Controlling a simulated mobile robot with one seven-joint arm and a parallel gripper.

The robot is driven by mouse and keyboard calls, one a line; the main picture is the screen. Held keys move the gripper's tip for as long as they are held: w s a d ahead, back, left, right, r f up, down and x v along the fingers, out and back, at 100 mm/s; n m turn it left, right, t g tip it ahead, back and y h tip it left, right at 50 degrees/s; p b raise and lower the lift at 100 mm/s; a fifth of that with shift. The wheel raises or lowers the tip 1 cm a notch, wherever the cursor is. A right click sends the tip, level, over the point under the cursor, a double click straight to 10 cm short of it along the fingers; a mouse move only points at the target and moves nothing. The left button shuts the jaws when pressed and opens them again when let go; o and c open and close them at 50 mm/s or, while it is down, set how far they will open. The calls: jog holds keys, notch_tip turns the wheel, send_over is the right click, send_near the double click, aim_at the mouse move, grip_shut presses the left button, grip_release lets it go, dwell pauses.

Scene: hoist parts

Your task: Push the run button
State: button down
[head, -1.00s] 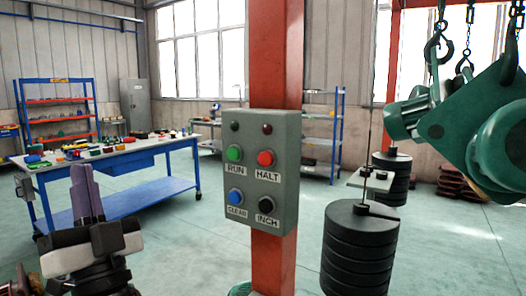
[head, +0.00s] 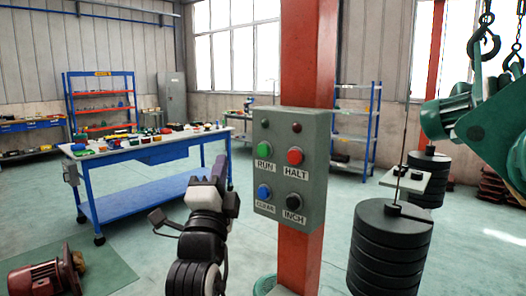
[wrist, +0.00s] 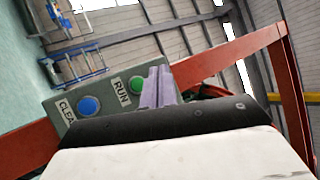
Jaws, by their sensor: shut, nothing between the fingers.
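The green RUN button (head: 264,149) is at the upper left of the grey control box (head: 306,170) on the red post. The red HALT button (head: 295,156) is to its right. The blue CLEAR button (head: 264,191) and black INCH button (head: 293,201) are below. My gripper (head: 219,167) is left of the box in the head view, its fingers shut and empty. In the wrist view, the purple fingertips (wrist: 158,85) overlap the box beside the RUN label and hide part of the green button (wrist: 136,107). I cannot tell whether they touch it.
The red post (head: 307,60) stands behind the box. Black stacked weights (head: 388,250) and a green hoist (head: 470,115) are to the right. A blue workbench (head: 150,150) is behind on the left, and a red motor (head: 48,275) is low left.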

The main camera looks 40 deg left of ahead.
aim_at(263, 150)
jog(key=w+p, duration=0.2)
jog(key=w, duration=0.6)
jog(key=shift+w+d, duration=0.35)
jog(key=shift+w, duration=0.05)
dwell(1.7)
jog(key=shift+w, duration=0.4)
